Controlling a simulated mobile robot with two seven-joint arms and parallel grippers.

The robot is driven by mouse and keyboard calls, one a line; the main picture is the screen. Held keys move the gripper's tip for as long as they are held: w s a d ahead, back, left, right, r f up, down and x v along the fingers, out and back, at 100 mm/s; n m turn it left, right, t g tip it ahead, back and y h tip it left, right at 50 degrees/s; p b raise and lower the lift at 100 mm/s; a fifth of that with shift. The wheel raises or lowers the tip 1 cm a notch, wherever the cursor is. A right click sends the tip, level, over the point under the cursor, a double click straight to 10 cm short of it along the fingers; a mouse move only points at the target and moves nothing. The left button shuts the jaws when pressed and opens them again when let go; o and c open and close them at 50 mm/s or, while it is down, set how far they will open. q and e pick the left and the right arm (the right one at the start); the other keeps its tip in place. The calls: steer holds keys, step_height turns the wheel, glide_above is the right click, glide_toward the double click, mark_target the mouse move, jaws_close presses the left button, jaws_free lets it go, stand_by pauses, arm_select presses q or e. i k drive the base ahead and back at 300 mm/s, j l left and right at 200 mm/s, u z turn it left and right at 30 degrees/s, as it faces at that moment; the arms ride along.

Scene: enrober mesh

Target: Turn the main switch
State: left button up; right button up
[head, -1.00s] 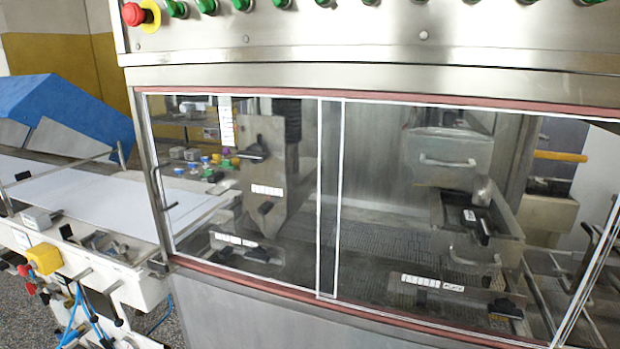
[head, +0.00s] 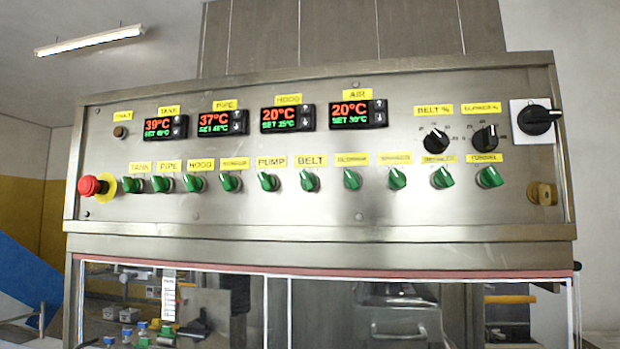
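The control panel (head: 300,215) of the machine fills the head view. A large black rotary switch (head: 538,119) on a white square plate sits at the panel's upper right, its handle lying roughly level; it looks like the main switch, though I read no label on it. Neither of my grippers is in view.
A red emergency button (head: 90,186) is at the panel's left. A row of green knobs (head: 309,180) runs across below several temperature displays (head: 220,124). Two black dials (head: 436,141) and a brass-coloured lock (head: 542,194) are at the right. Glazed doors (head: 345,310) lie below.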

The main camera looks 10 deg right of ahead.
mark_target(535, 119)
steer(key=z, duration=1.45)
steer(key=u, duration=0.15)
